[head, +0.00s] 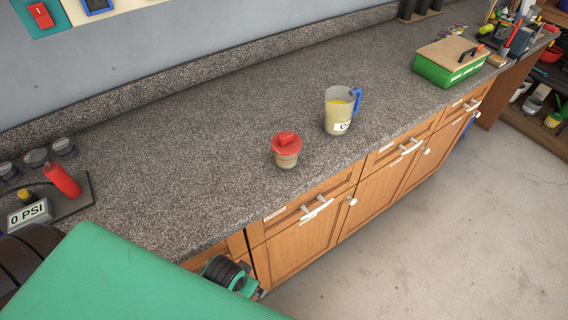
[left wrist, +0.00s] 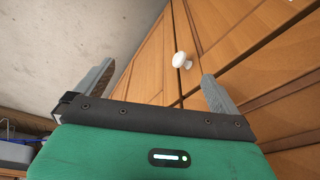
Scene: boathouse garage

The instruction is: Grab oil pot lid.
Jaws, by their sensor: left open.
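The oil pot (head: 287,161) is a small clear pot with tan contents, upright on the granite counter near its front edge. Its red lid (head: 286,144), with a raised grip on top, sits on the pot. My left gripper (left wrist: 156,85) is open and empty in the left wrist view, with its two grey fingers apart in front of the wooden cabinet doors. In the head view my green left arm fills the lower left, below and left of the pot, and the fingers cannot be made out. The pot and lid are not in the left wrist view. My right gripper is not in view.
A jug (head: 338,115) with yellow liquid and a blue handle stands right of the pot. A green box (head: 442,72) sits farther right. A gauge tray with a red cylinder (head: 61,180) is at left. Cabinet knobs and handles (head: 316,210) stick out below the counter.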

